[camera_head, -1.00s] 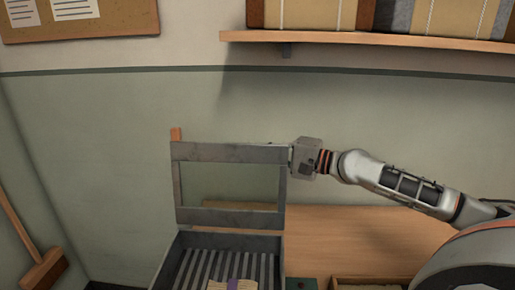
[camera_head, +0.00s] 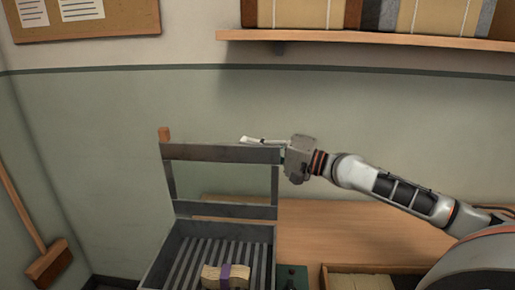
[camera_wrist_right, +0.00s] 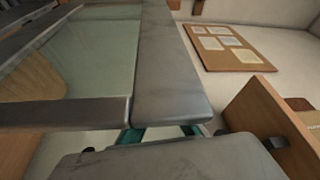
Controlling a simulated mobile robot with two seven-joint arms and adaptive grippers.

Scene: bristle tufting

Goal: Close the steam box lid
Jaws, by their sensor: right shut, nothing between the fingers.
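The steam box (camera_head: 160,262) is a dark grey box with a slatted inside, at the lower middle of the head view. Its lid (camera_head: 215,153), a grey frame with an opening in the middle, stands raised at the back. A wooden piece (camera_head: 164,134) sticks up at its top left corner. My right gripper (camera_head: 250,140) is shut and empty at the lid's top right corner, its fingers pointing left along the top rail. I cannot tell whether they touch it. The lid frame (camera_wrist_right: 170,70) fills much of the right wrist view and hides the fingertips. My left gripper is out of view.
A bundle with a purple band (camera_head: 226,275) lies in the box. A wooden table (camera_head: 350,236) with a tray (camera_head: 375,268) is to the right. A shelf (camera_head: 380,40) runs above. A broom (camera_head: 48,262) leans at the left.

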